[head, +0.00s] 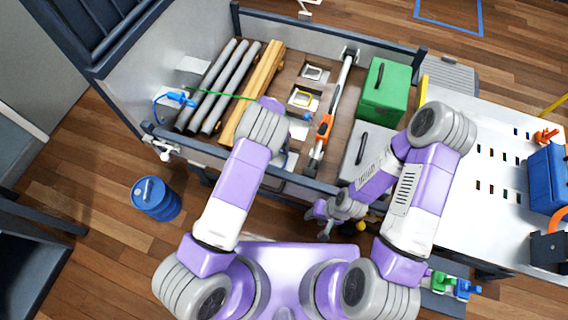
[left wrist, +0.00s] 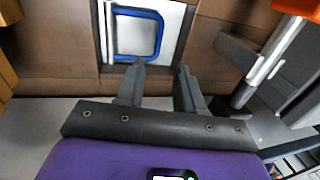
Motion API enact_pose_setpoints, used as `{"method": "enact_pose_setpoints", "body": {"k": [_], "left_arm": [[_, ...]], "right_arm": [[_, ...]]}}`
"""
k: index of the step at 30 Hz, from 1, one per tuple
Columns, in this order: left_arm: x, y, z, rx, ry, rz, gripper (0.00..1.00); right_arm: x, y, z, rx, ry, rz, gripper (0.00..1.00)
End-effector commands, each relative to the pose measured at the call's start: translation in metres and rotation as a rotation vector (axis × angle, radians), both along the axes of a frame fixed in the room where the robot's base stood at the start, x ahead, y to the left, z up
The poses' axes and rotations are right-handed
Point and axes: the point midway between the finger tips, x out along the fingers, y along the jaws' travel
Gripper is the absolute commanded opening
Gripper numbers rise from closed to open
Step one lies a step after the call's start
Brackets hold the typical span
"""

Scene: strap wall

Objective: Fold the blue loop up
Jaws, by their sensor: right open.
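The blue loop (left wrist: 160,35) is a rounded blue frame on a pale metal plate (left wrist: 175,20) set in the brown floor of the bed. In the left wrist view it seems to lie flat against the plate. In the head view only a bit of blue (head: 307,117) shows beside my left arm, which hides the rest. My left gripper (left wrist: 160,70) is open and empty, its fingertips close to the loop's near edge; I cannot tell whether they touch. My right gripper (head: 325,222) is open and empty, low outside the bed's front edge.
An orange-handled bar (head: 325,127) lies right of the plates. Grey pipes (head: 222,85) and wooden beams (head: 262,75) lie left. A green box (head: 384,90) and a grey box (head: 367,147) stand right.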

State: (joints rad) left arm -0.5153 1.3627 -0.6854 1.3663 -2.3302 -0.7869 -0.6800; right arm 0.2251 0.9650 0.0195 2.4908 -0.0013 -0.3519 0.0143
Motion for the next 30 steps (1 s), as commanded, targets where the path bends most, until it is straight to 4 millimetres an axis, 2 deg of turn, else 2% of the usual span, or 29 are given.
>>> {"method": "enact_pose_setpoints", "body": {"k": [1, 8, 18, 23, 30], "left_arm": [[0.000, 0.000, -0.008, 0.000, -0.001, 0.000, 0.37], [0.000, -0.002, -0.024, 0.000, -0.001, 0.000, 0.37], [-0.004, -0.012, -0.075, 0.000, 0.000, 0.000, 0.37], [-0.004, -0.015, -0.084, -0.001, -0.001, 0.000, 0.37], [-0.004, -0.015, -0.085, -0.001, -0.002, 0.001, 0.37]], "right_arm": [[0.000, 0.000, -0.009, 0.000, -0.001, 0.000, 0.43], [0.000, 0.000, -0.017, 0.000, -0.001, 0.001, 0.43], [0.000, 0.000, -0.034, 0.000, -0.001, 0.001, 0.43], [0.000, 0.000, -0.037, 0.000, -0.001, 0.001, 0.43], [0.000, 0.000, -0.037, 0.000, -0.001, 0.001, 0.43]]}}
